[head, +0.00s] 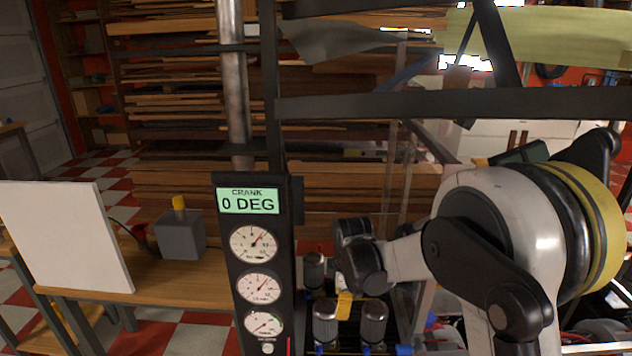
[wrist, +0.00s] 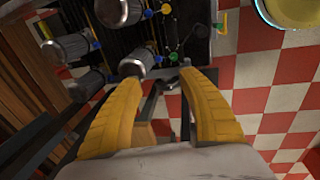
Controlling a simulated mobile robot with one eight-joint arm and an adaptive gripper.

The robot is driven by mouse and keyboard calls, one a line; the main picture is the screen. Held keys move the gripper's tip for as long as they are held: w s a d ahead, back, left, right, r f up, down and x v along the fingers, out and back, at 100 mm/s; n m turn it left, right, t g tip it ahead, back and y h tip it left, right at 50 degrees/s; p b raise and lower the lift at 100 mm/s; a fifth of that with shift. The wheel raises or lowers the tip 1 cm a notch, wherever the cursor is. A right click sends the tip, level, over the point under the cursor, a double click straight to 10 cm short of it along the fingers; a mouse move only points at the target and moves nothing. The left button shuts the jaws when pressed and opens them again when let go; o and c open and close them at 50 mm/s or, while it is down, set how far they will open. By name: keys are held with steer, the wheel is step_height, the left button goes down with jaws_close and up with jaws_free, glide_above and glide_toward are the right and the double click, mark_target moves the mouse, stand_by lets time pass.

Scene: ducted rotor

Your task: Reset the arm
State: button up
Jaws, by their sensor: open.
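My arm reaches in from the right side of the head view and bends down toward several ribbed metal cylinders (head: 374,322). My gripper (wrist: 163,80) is open in the wrist view, with its two yellow fingers spread apart and nothing held between them. In the head view only a little yellow of my gripper (head: 343,304) shows among the cylinders; the rest is hidden by my own wrist. In the wrist view, the cylinders (wrist: 70,47) lie beyond and to the left of the fingertips. I cannot tell whether a fingertip touches one.
A black gauge panel (head: 227,262) reading "CRANK 0 DEG" stands left of my wrist. Dark frame bars (head: 450,104) cross above my arm. A wooden bench (head: 205,287) at left carries a white board (head: 65,235) and a grey box (head: 181,238). Checkered floor (wrist: 275,75) shows at right.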

steer(key=s+d+r+m+t, duration=0.1)
steer(key=s+d+r+m, duration=0.3)
steer(key=s+r, duration=0.3)
steer(key=s+d+r+m+t, duration=0.2)
steer(key=s+d+r+m, duration=0.25)
steer(key=r, duration=0.35)
steer(key=s+d+r+m+t, duration=0.1)
steer(key=s+d+m, duration=0.1)
steer(key=s+m, duration=0.2)
steer(key=s+d+m+t, duration=0.1)
steer(key=s+m, duration=0.4)
steer(key=s, duration=0.5)
steer(key=shift+s+d+r, duration=0.25)
steer(key=shift+d+r, duration=0.1)
steer(key=shift+d, duration=0.05)
